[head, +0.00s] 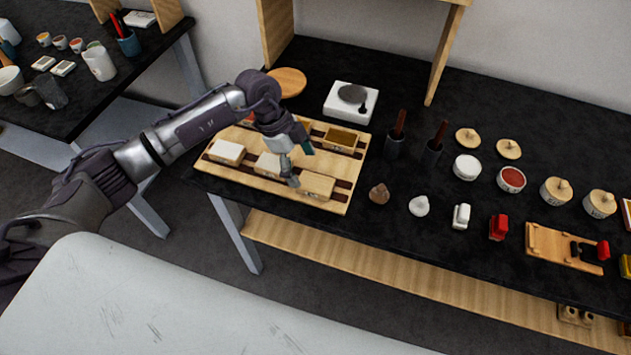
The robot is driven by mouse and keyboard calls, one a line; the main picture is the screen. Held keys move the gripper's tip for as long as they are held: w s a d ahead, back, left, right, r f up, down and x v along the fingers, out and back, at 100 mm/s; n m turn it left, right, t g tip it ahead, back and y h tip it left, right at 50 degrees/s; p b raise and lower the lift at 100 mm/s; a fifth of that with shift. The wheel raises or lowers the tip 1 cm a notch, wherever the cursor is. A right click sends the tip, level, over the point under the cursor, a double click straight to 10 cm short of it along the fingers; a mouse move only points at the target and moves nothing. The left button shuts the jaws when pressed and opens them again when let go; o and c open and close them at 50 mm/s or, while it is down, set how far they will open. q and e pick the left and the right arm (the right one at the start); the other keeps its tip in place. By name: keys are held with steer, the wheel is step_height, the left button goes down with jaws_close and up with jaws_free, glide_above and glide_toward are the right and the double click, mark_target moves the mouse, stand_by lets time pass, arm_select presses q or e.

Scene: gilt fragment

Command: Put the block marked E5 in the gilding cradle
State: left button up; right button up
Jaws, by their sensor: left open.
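A wooden tray (222,172) with dark slots lies at the left end of the black table. In its front row are a white-topped block (227,151), a second pale block (268,163) partly behind my gripper, and a plain wooden block (317,186). A block with a gold-brown top (342,138) sits in the back row. I cannot read E5 on any block. My left gripper (298,166) is open, pointing down over the tray between the second pale block and the plain wooden one. A wooden fixture (545,243) at the right may be the gilding cradle. My right gripper is out of view.
Behind the tray are a white scale (350,101) and a round wooden board (288,81). Two dark holders (395,147) with upright handles stand right of it. Several jars, lids and small items fill the table's right side. Another table (85,95) is at far left.

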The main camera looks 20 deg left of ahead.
mark_target(315, 182)
arm_select(q)
steer(key=shift+d+f, duration=0.3)
steer(key=shift+f, duration=0.25)
steer(key=shift+d+f+p, duration=0.25)
steer(key=shift+f+p, duration=0.05)
steer(key=shift+p, duration=0.1)
steer(key=x, duration=0.1)
steer(key=p+x, duration=0.1)
steer(key=x, duration=0.1)
steer(key=shift+w+d+f, duration=0.25)
steer(key=shift+d+f, duration=0.1)
steer(key=shift+f, duration=0.3)
steer(key=c, duration=1.4)
steer(key=shift+o, duration=0.2)
steer(key=shift+r, duration=0.1)
